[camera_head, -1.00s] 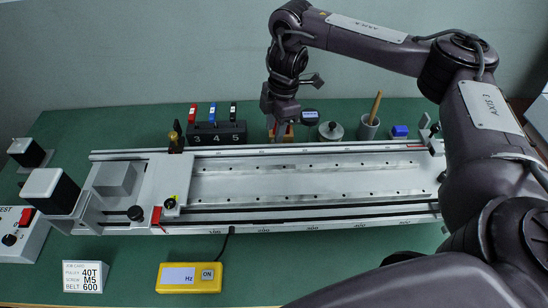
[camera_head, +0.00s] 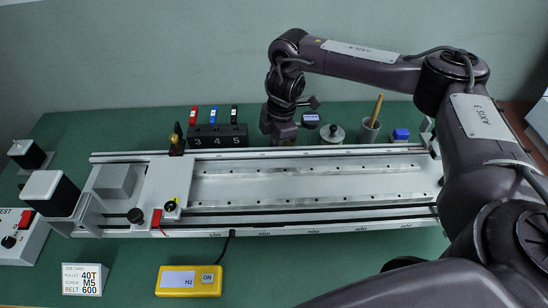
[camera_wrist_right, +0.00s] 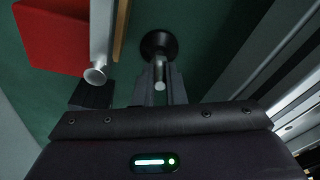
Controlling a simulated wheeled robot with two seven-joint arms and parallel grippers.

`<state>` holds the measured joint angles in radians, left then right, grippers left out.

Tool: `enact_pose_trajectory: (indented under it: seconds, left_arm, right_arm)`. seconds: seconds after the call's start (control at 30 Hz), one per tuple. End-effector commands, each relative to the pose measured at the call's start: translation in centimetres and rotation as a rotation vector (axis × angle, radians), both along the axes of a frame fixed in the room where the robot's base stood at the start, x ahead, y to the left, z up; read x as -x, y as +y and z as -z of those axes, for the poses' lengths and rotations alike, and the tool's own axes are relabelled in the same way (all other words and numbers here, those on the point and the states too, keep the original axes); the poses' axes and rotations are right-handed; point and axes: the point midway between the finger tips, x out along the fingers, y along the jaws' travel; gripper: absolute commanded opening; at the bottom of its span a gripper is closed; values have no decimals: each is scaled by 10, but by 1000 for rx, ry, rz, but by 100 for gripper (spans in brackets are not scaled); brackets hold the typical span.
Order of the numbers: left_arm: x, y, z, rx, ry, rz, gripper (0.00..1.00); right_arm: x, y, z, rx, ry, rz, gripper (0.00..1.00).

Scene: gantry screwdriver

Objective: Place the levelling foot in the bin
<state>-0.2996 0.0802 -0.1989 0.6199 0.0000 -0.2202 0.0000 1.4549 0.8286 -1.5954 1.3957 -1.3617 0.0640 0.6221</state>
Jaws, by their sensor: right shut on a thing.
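My right gripper (camera_head: 281,137) is behind the gantry's rear rail, between the numbered block and the grey knobbed round piece. In the right wrist view, my right gripper (camera_wrist_right: 160,88) is shut on the metal stud of the levelling foot (camera_wrist_right: 158,45). The foot's round black base shows beyond the fingertips, over the green surface; I cannot tell whether it touches it. In the head view the foot is hidden by the gripper. I cannot clearly identify the bin. My left gripper is not in view.
The gantry (camera_head: 300,172) spans the table's middle. The numbered block (camera_head: 217,135) stands left of the gripper; the grey knobbed piece (camera_head: 331,134) and a cup with a stick (camera_head: 368,131) stand right. The wrist view shows a red block (camera_wrist_right: 50,38) and a metal rod (camera_wrist_right: 101,40) beside the foot.

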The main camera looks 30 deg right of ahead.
Motion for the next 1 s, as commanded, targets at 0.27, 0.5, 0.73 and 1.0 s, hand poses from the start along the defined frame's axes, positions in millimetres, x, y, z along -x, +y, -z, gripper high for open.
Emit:
enact_pose_trajectory:
  seconds: [0.27,0.5,0.73,1.0]
  left_arm:
    - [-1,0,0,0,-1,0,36]
    - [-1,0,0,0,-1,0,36]
    - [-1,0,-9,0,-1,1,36]
    - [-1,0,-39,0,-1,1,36]
  right_arm:
    - [0,0,0,0,-1,0,0]
    - [-1,0,-11,-1,-2,0,0]
    - [-2,0,-58,0,-6,-1,0]
    - [-2,0,-140,1,-7,-2,0]
